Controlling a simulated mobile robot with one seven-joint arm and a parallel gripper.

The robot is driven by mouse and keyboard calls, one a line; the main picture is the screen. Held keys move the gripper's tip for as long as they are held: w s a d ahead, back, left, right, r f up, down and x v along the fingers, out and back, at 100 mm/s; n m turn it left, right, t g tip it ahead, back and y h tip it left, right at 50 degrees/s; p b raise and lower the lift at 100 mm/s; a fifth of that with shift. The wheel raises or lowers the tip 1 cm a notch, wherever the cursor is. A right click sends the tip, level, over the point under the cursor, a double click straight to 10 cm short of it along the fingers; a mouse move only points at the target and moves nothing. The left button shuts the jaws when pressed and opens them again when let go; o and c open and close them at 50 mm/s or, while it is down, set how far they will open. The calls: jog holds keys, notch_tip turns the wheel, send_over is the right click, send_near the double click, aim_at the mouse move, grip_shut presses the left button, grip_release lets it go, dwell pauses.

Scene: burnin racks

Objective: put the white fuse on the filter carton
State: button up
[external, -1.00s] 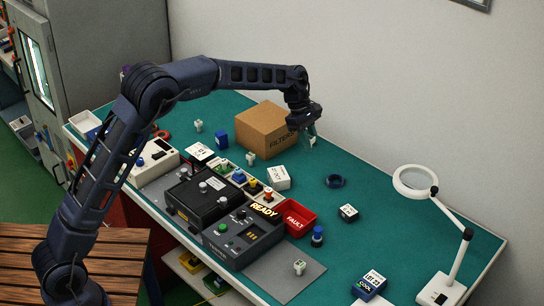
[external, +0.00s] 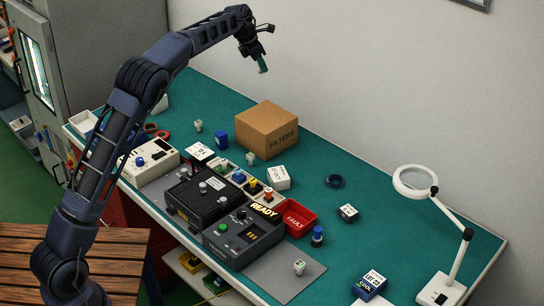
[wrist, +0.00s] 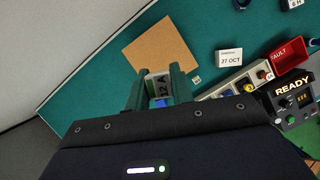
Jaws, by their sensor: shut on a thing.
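A pale fuse marked "12 A" (wrist: 158,85) is between the two green fingers of my gripper (wrist: 157,92) in the wrist view. The gripper is shut on it. In the external view my gripper (external: 262,66) is raised high at the back, against the wall, and the fuse can hardly be made out there. The filter carton (external: 267,129) is a brown box marked "FILTERS" on the green bench, lower than the gripper. Its bare brown top (wrist: 165,45) shows ahead of the fingers in the wrist view.
A small white fuse (external: 250,158) and a blue block (external: 221,139) stand beside the carton. A white box (external: 279,177), a red FAULT bin (external: 299,218) and a black READY unit (external: 243,237) are nearer the front. A magnifier lamp (external: 462,250) stands at right.

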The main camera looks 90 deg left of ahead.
jog(key=shift+s+a+f, duration=0.2)
jog(key=shift+f, duration=0.05)
notch_tip(320, 180, down, 19)
jog(key=shift+f, duration=0.1)
dwell(0.4)
jog(key=shift+f, duration=0.15)
jog(key=o, duration=1)
jog(key=v, duration=1.2)
jog(key=shift+d, duration=0.1)
